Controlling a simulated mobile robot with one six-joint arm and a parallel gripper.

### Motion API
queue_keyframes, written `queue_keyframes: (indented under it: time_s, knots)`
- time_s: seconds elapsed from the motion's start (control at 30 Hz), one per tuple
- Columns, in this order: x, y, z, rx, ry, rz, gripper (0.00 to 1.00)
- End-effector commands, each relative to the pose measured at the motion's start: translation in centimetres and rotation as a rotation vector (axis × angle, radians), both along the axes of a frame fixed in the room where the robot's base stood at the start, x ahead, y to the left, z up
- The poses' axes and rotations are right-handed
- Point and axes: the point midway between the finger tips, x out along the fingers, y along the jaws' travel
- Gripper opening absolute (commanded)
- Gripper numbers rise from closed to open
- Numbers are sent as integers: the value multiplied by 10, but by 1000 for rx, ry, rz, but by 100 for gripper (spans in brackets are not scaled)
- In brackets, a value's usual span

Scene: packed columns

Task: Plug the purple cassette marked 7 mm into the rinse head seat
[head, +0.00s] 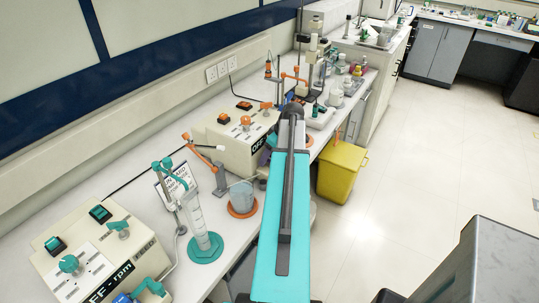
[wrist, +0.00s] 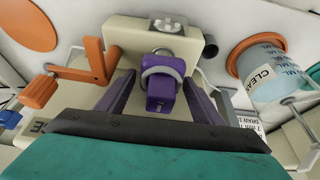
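A purple block (wrist: 161,92) with a pale grey ring around it shows in the middle of the wrist view, against the front of a beige unit (wrist: 125,35). It looks like the purple cassette, but no 7 mm mark can be read. My gripper (wrist: 160,78) has its two purple fingers spread on either side of the block, with a narrow gap showing on each side. I cannot make out a separate rinse head seat. In the head view my teal arm hides the gripper and the block.
An orange bracket (wrist: 85,68) is left of the unit, and a labelled beaker (wrist: 268,72) is to the right. In the head view, a beige OFF box (head: 235,140), a measuring cylinder (head: 197,215) and another beige box (head: 92,250) crowd the bench. A yellow bin (head: 341,172) stands on the floor.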

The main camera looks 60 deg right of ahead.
Motion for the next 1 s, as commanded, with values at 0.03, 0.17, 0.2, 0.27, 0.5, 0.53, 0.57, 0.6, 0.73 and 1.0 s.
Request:
queue_keyframes:
  time_s: [0.03, 0.17, 0.2, 0.27, 0.5, 0.53, 0.57, 0.6, 0.73, 1.0]
  knots:
    - [0, 0, 0, 0, 0, 0, 67]
    - [0, 0, 0, 0, 0, 0, 67]
    - [0, 0, 0, 0, 0, 0, 67]
    - [0, 0, 0, 0, 0, 0, 67]
    - [-2, 0, 5, -1, 0, 0, 67]
    - [-2, 0, 6, -1, -1, 0, 67]
    - [-3, 0, 8, -2, -1, -1, 67]
    - [-4, 0, 10, -2, -1, -1, 67]
    - [-8, 0, 20, -1, -1, 0, 67]
    - [-20, 0, 47, -1, -1, -2, 67]
